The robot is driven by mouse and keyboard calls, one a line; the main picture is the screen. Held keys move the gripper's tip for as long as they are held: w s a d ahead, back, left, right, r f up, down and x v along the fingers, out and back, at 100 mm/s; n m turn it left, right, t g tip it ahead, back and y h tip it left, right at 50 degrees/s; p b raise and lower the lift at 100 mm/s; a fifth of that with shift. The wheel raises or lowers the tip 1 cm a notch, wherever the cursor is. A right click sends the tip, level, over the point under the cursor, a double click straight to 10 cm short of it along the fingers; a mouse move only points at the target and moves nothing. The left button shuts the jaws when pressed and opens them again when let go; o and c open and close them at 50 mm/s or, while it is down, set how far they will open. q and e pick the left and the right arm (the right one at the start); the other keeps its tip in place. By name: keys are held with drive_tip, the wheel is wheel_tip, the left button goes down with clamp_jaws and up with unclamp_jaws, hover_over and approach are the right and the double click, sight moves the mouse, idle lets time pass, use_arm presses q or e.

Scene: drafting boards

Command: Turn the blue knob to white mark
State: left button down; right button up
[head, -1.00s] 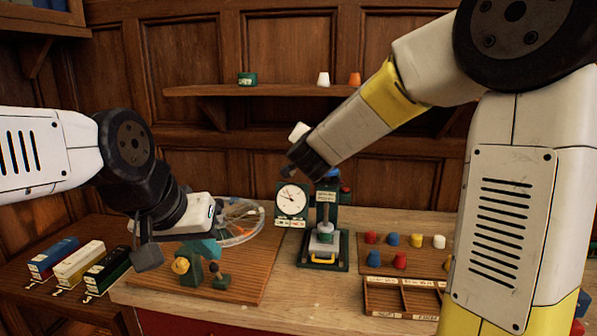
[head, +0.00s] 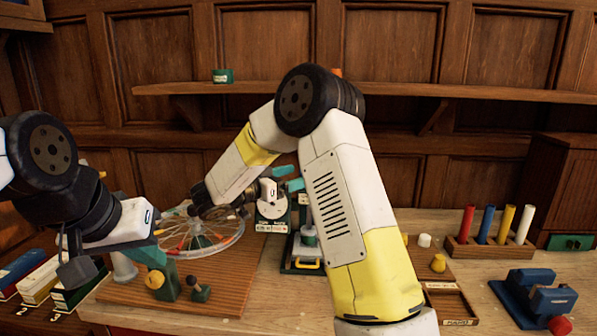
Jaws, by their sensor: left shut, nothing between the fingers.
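No blue knob shows clearly in the head view now. The green press (head: 307,262) stands mid-table, its upper part partly covered by my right arm and gripper. My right gripper (head: 291,178) is in front of the press top and the dial gauge (head: 271,208). Its two teal fingers point right and look apart, with nothing clear between them. My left gripper (head: 158,257) is shut and empty, above a green stand with a yellow knob (head: 155,279) on the brown board (head: 226,295). No white mark can be made out.
A spoked wheel (head: 240,235) lies behind my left gripper. Several labelled blocks (head: 40,281) stand at the left. A rack of coloured rods (head: 463,248) and a blue device with a red knob (head: 537,298) are at the right. A shelf (head: 420,90) runs above.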

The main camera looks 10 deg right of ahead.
drive_tip(key=shift+x, duration=2.75)
drive_tip(key=c, duration=1.4)
drive_tip(key=shift+o, duration=0.2)
drive_tip(key=shift+n+t, duration=0.3)
drive_tip(key=shift+t, duration=0.1)
